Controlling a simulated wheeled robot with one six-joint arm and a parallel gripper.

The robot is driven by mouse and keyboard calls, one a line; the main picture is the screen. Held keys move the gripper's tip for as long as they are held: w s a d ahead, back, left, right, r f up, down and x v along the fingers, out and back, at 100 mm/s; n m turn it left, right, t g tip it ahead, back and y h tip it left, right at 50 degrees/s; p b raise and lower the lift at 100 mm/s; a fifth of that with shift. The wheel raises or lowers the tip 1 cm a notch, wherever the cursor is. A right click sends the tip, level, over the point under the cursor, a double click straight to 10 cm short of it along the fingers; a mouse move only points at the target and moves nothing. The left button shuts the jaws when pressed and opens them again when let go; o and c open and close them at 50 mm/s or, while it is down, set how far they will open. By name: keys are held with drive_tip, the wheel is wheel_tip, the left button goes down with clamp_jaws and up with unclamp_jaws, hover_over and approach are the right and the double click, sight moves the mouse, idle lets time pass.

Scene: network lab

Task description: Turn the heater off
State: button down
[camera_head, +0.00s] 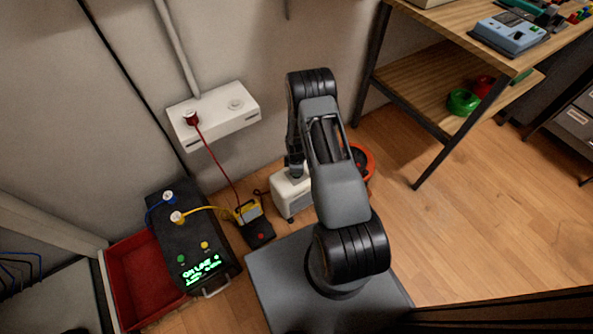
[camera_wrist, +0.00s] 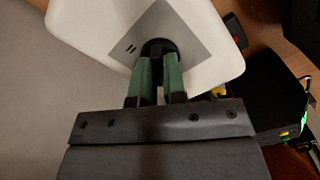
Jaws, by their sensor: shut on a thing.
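A white heater (camera_head: 290,193) stands on the floor by the wall, partly hidden behind my arm. The wrist view shows its white top (camera_wrist: 95,30) with a grey panel (camera_wrist: 193,32) and a dark round knob (camera_wrist: 158,46). Two short dark marks show on the panel, left of the knob. My gripper (camera_wrist: 158,62) has its green fingers shut on the knob from above. In the head view my gripper (camera_head: 294,166) is at the heater's top and its fingertips are hard to make out. The knob's pointer, if any, is hidden.
A white wall socket box (camera_head: 222,112) has a red cord running to a yellow-and-black device (camera_head: 252,218). A black unit with a green display (camera_head: 200,245) leans by a red tray (camera_head: 135,280). An orange round thing (camera_head: 368,163) lies behind my arm. A wooden table (camera_head: 450,30) stands right.

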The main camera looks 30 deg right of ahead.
drive_tip(key=c, duration=1.2)
unclamp_jaws()
wheel_tip(320, 180, up, 14)
drive_tip(key=p, duration=0.4)
drive_tip(key=shift+f, duration=0.1)
